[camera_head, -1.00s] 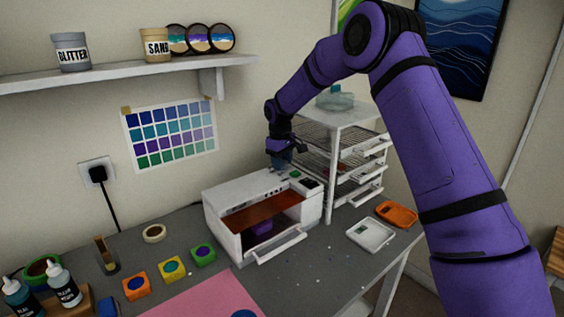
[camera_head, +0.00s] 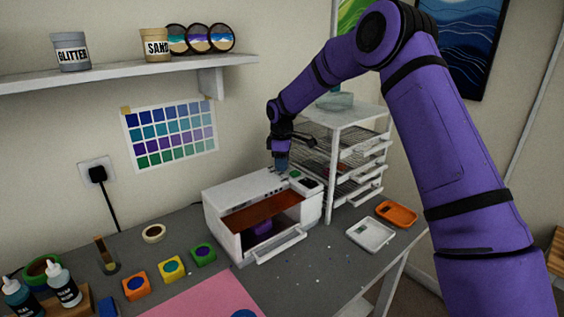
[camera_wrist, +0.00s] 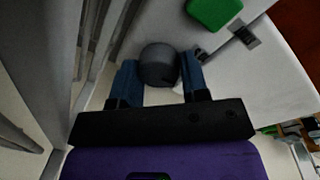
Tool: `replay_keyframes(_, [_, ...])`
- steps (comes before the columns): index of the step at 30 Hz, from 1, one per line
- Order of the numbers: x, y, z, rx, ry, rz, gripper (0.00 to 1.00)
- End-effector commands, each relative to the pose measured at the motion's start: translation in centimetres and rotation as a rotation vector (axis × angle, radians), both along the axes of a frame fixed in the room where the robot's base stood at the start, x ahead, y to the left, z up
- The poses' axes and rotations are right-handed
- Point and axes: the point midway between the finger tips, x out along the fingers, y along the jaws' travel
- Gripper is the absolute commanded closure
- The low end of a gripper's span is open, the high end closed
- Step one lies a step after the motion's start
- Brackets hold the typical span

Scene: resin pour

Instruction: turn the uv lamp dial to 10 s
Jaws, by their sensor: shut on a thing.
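The UV lamp (camera_head: 228,214) is a white box on the grey table with its front open, showing an orange panel and a purple item inside. Its dial (camera_wrist: 158,66) is a dark grey round knob on the lamp's top. My gripper (camera_head: 281,166) reaches down onto the back right of the lamp's top. In the wrist view, the blue fingers of my gripper (camera_wrist: 159,80) are shut on the dial, one on each side. A green button (camera_wrist: 212,10) sits beside the dial on the white top. I cannot read the dial's setting.
A white drying rack (camera_head: 331,180) with wire shelves stands close on the lamp's right. A white tray (camera_head: 371,233) and an orange tray (camera_head: 397,213) lie at the table's right. Small coloured moulds (camera_head: 172,269) and bottles (camera_head: 63,285) stand at the front left.

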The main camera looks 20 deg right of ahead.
Motion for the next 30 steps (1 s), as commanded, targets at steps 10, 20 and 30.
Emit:
replay_keyframes(10, [0.1, 0.0, 0.1, 0.0, -0.003, 0.002, 0.82])
replay_keyframes(20, [0.0, 0.0, 0.0, 0.0, -0.001, 0.001, 0.33])
replay_keyframes(30, [0.1, 0.0, 2.2, 0.001, -0.005, 0.001, 0.33])
